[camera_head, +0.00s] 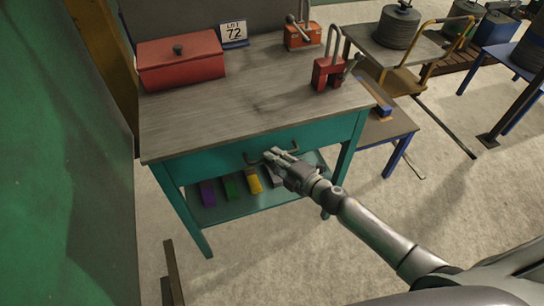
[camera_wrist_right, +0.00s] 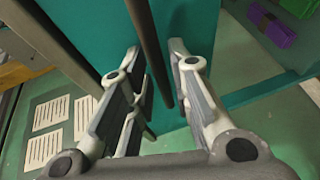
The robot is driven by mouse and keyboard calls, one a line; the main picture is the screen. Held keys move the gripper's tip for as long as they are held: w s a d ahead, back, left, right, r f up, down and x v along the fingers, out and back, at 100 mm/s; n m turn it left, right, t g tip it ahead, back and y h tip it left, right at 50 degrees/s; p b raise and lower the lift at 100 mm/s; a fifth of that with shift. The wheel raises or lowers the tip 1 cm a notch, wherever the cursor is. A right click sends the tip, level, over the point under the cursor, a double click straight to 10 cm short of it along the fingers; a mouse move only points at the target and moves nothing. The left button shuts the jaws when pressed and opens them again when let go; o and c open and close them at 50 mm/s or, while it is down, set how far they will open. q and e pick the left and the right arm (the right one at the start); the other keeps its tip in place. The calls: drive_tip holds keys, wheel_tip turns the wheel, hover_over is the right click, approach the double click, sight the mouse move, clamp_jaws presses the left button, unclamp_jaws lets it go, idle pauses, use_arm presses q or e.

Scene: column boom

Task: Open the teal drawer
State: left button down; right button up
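The teal drawer (camera_head: 220,159) sits under the wooden top of a teal workbench and looks closed, its front about flush with the frame. Its dark bar handle (camera_head: 254,163) is on the front, partly hidden by my right gripper (camera_head: 275,155). In the right wrist view the handle (camera_wrist_right: 148,45) runs between the two fingers of the right gripper (camera_wrist_right: 160,90). The fingers are apart, one on each side of the bar, with gaps showing. The teal drawer front (camera_wrist_right: 105,30) is just beyond them. My left gripper is not in view.
A lower shelf (camera_head: 220,211) holds several coloured blocks. A low side table (camera_head: 392,125) stands right of the bench. Floor in front is clear.

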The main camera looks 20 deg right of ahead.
drive_tip(key=shift+w+a+f, duration=0.2)
drive_tip(key=shift+w+a, duration=0.1)
drive_tip(key=shift+w, duration=0.25)
clamp_jaws()
drive_tip(key=shift+s+d, duration=0.1)
